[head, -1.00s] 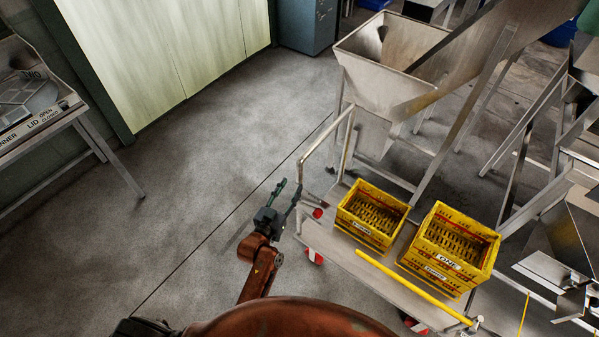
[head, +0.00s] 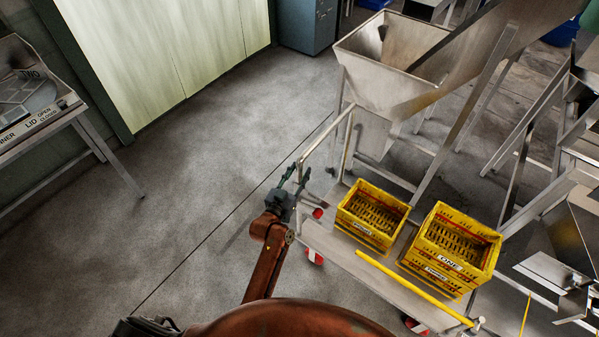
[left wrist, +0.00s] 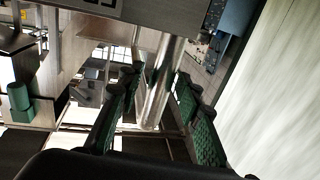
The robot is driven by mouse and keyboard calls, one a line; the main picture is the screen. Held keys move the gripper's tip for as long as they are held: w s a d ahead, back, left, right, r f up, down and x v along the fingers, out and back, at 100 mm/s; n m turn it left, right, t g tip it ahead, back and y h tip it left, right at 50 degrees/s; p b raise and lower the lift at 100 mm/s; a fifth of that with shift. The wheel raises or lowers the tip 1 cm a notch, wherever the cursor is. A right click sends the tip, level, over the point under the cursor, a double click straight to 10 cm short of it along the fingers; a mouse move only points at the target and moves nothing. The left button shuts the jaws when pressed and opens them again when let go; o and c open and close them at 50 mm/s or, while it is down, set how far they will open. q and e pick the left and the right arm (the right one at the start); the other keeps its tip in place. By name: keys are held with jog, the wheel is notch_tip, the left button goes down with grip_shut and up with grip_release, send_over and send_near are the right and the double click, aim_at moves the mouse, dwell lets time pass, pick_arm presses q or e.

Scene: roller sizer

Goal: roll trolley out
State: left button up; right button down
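The trolley (head: 345,262) is a low grey metal bed with a tubular push handle (head: 325,135) at its left end and red-and-white wheels. Two yellow crates stand on it, a smaller one (head: 371,217) and a larger one (head: 450,250). My left gripper (head: 296,176) is at the near upright of the handle. In the left wrist view, its green-padded fingers (left wrist: 157,105) are open, with the handle's metal tube (left wrist: 162,85) between them. A gap shows on each side of the tube. My right gripper is in neither view.
A metal hopper (head: 390,65) on a frame stands just behind the trolley. More metal machinery (head: 575,200) is at the right. A metal table (head: 40,110) stands at the far left. The concrete floor left of the trolley is clear.

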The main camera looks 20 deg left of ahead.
pick_arm(q)
grip_shut()
jog(key=shift+w+a, duration=0.1)
dwell(0.5)
